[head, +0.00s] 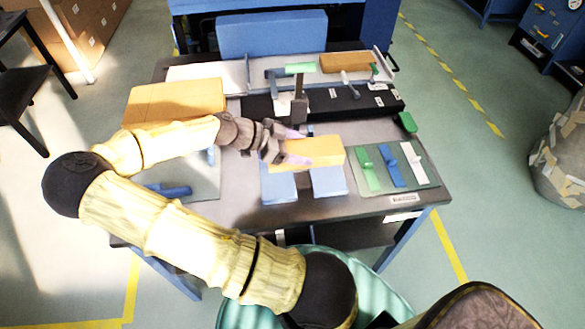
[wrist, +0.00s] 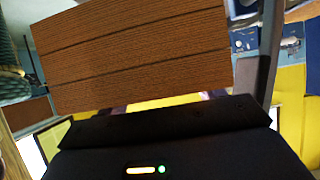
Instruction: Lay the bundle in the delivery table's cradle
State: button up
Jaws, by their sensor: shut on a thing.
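The bundle is a tan block (head: 322,151), over the middle front of the table (head: 235,193). My gripper (head: 297,147) reaches it from the left, with one pinkish finger on its far side and one on its near side, shut on it. In the wrist view the bundle (wrist: 130,55) fills the upper middle as a brown, fine-ridged stack with dark lines between layers. Two blue pads (head: 279,187) (head: 328,181) lie side by side below and in front of the bundle. I cannot tell whether it touches them, or whether they are the cradle.
A larger tan stack (head: 174,101) lies at the back left. A black bar (head: 350,102) with a post and green-topped press crosses behind the bundle. A grey-green mat (head: 397,178) with green, blue and white tools lies right. Another brown block (head: 344,62) sits at the back.

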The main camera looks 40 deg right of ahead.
jog(key=shift+w+r, duration=0.1)
dwell(0.3)
notch_tip(320, 180, down, 6)
jog(key=shift+w+a+f, duration=0.1)
jog(key=shift+w, duration=0.05)
jog(key=shift+s, duration=0.2)
jog(key=shift+f, duration=0.1)
